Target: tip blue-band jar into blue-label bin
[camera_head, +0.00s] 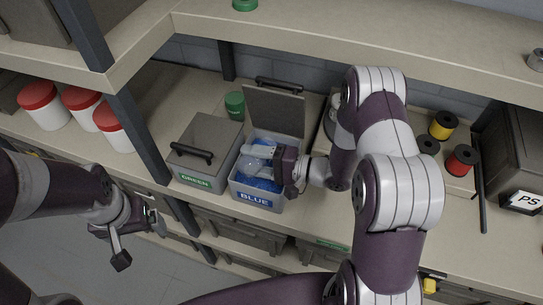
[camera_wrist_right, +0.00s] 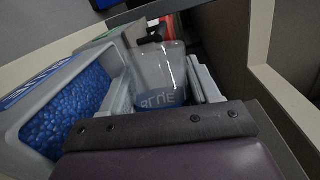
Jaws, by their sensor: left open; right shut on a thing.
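The blue-label bin (camera_head: 257,199) stands on the counter with its grey lid raised, and blue pellets lie inside. It also shows at the left of the right wrist view (camera_wrist_right: 32,103), pellets in plain sight. My right gripper (camera_head: 268,157) is over this bin, shut on the clear blue-band jar (camera_head: 256,153). In the right wrist view the jar (camera_wrist_right: 160,70) sits between the fingers, its blue band with lettering low in the picture. I see no pellets in its clear part. Its exact tilt is hard to tell. My left gripper (camera_head: 142,240) is open and empty, in front of the counter.
The closed green-label bin (camera_head: 207,148) stands left of the blue one. Several red-lidded white tubs (camera_head: 42,105) are at the left, past a dark post (camera_head: 142,133). Red (camera_head: 460,160) and yellow (camera_head: 443,125) spools stand at the right. A shelf (camera_head: 350,35) overhangs the counter.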

